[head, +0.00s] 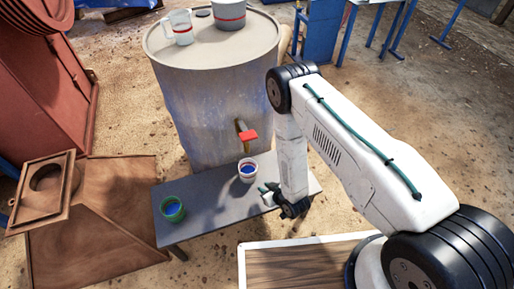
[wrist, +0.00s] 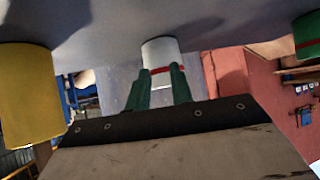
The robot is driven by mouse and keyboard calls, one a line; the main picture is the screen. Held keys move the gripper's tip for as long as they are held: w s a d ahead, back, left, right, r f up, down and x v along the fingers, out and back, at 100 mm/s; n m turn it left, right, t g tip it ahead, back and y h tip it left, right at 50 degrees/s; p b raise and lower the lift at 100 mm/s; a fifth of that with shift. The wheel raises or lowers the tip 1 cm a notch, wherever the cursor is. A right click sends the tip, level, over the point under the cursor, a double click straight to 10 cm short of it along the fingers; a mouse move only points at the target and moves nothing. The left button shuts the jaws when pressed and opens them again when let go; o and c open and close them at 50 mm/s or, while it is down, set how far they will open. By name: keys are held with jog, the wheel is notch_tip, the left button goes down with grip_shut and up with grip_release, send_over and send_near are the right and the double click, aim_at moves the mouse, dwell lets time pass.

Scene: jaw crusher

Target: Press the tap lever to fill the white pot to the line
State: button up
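The white pot (head: 248,172) with a red band stands on the grey bench under the tap, with blue inside. Its level against the line is too small to tell. The red tap lever (head: 248,135) sits on the tap (head: 240,126) on the drum's front. My gripper (head: 266,190) is low over the bench, just right of the white pot. In the wrist view, where the scene appears upside down, its green fingers (wrist: 159,88) stand apart with nothing held. The white pot (wrist: 160,52) shows beyond and between them; a gap in depth is hard to judge.
A green pot (head: 173,209) with blue inside stands at the bench's left end. The wrist view also shows a yellow pot (wrist: 28,98). The large grey drum (head: 205,100) carries a white jug (head: 179,27) and another pot (head: 230,15). Bare bench (head: 215,200) lies between the pots.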

jog(key=s+d+g+h, duration=0.1)
jog(key=g, duration=0.1)
jog(key=s+d+g+h, duration=0.1)
jog(key=shift+s+d+f+g, duration=0.35)
jog(key=shift+g, duration=0.05)
grip_shut()
jog(key=s+d+r+m+g+h, duration=0.1)
jog(key=d+r+g, duration=0.15)
jog(key=r, duration=0.95)
jog(key=s+d+r+m+g+h, duration=0.15)
jog(key=d+r, duration=0.25)
jog(key=r, duration=0.8)
jog(key=s+d+r+m+g+h, duration=0.1)
jog(key=d+r+g+h, duration=0.15)
jog(key=r, duration=0.95)
jog(key=s+d+r+m+t, duration=0.1)
jog(key=s+d+r, duration=0.1)
jog(key=s+r, duration=0.4)
jog(key=s+d+r+m+t+y, duration=0.1)
jog(key=s+r, duration=0.5)
jog(key=r, duration=0.7)
jog(key=s+d+r+m+t, duration=0.1)
jog(key=s+d+r, duration=0.3)
jog(key=r, duration=0.6)
jog(key=shift+s+r, duration=0.15)
jog(key=shift+s, duration=0.95)
jog(key=shift+d, duration=0.1)
